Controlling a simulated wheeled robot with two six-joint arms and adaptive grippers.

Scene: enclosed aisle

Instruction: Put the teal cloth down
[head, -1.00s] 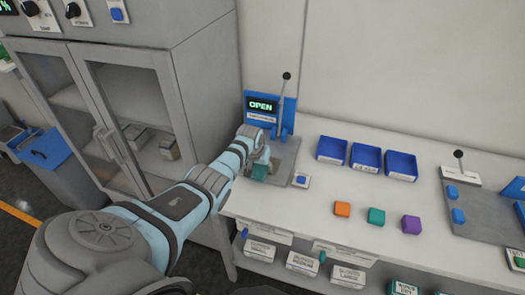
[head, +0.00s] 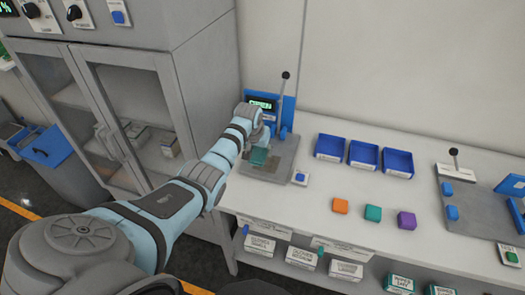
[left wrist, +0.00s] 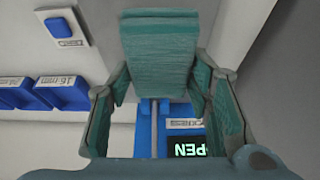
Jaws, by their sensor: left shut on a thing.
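The teal cloth (head: 259,156) looks like a small folded block in the head view. My left gripper (head: 262,143) is shut on it and holds it over the grey plate (head: 284,160) of the blue lever fixture. In the left wrist view the cloth (left wrist: 160,55) sits between the two fingertips of my left gripper (left wrist: 160,78), with layered folds visible. The cloth appears raised above the plate, though the exact gap is hard to tell. My right gripper is not in view.
Blue bins (head: 330,148) line the back. A grey cabinet (head: 205,90) stands left.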

